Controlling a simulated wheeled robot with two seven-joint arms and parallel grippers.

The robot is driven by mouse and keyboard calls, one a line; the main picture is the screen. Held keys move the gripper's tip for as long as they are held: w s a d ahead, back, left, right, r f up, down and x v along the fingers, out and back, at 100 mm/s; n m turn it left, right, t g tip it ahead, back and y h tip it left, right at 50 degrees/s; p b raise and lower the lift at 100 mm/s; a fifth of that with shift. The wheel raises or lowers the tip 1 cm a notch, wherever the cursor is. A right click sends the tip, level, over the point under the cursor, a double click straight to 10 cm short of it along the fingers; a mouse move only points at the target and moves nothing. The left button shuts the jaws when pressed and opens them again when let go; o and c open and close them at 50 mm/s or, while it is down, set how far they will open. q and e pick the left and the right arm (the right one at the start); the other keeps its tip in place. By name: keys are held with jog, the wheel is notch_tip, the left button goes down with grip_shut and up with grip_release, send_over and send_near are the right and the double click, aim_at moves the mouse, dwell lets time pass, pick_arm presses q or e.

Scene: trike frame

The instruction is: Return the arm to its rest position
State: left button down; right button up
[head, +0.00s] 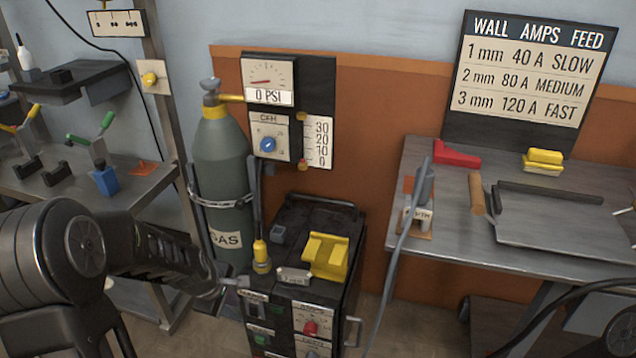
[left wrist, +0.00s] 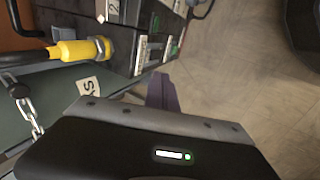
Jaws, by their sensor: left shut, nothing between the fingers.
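My left arm comes in from the left of the head view, and its gripper (head: 238,283) is shut and empty. It is in front of the welding machine's front panel (head: 300,318), near its upper left corner. I cannot tell if the fingertips touch the panel. In the left wrist view the closed fingers (left wrist: 161,92) point toward the machine's panel, with bare floor to their right. My right gripper is not in view.
The green gas cylinder (head: 222,155) stands chained beside the machine, close behind my left arm. A yellow cable connector (left wrist: 80,50) is near the wrist. A metal workbench (head: 455,235) stands at right, another bench (head: 70,187) with clamps at left.

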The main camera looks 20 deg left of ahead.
pick_arm(q)
jog(key=s+d+f+m+h, duration=0.1)
jog(key=s+d+f+m, duration=0.1)
jog(key=d+f+m, duration=0.95)
jog(key=s+d+f+m+g+h, duration=0.2)
jog(key=s+d+f, duration=0.2)
jog(key=s+d, duration=0.45)
jog(key=s+d+f+m+g+h, duration=0.1)
jog(key=s+d+f+m+g, duration=0.2)
jog(key=s+d, duration=0.5)
notch_tip(320, 180, up, 23)
jog(key=s+d+p, duration=0.1)
jog(key=d+p, duration=0.1)
jog(key=p, duration=2.2)
jog(key=shift+s+t, duration=0.2)
jog(key=shift+t, duration=0.2)
